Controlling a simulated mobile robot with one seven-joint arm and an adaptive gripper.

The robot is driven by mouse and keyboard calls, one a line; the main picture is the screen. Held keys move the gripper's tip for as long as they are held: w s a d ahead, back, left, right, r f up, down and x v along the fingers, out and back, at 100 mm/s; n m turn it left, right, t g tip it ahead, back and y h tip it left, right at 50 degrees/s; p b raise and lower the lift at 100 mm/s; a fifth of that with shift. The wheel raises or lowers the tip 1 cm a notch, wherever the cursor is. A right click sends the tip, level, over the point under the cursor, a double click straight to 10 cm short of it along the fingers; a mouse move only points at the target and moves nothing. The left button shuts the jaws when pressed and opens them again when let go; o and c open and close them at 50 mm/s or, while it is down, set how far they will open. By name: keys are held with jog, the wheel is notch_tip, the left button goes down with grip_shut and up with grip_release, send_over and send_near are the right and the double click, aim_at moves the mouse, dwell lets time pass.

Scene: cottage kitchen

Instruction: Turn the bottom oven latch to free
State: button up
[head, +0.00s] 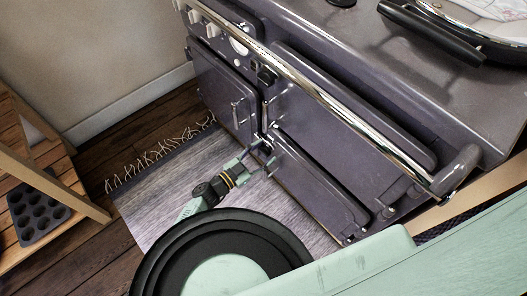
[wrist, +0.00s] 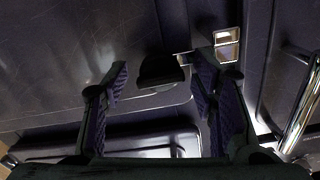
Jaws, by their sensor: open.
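The dark cooker's bottom oven door (head: 315,192) is the lower right door in the head view and looks shut. In the wrist view a dark, stubby latch piece (wrist: 160,70) shows between and beyond the fingertips, beside a bright metal catch (wrist: 227,45). My gripper (head: 262,150) is at the left edge of the bottom door and largely covers the latch area in the head view. In the wrist view my gripper (wrist: 160,82) is open, with one finger on each side of the latch. I cannot tell whether either finger touches it.
A tall door with a silver handle (head: 237,114) is left of my gripper. The upper oven door has a dark latch (head: 265,75). A chrome rail (head: 335,97) crosses the cooker front. A fringed rug (head: 160,200) lies below; a wooden shelf with a muffin tin (head: 38,215) stands left.

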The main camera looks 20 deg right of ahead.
jog(key=shift+w+d, duration=0.1)
jog(key=shift+d, duration=0.15)
jog(key=shift+c, duration=0.4)
grip_shut()
dwell(0.4)
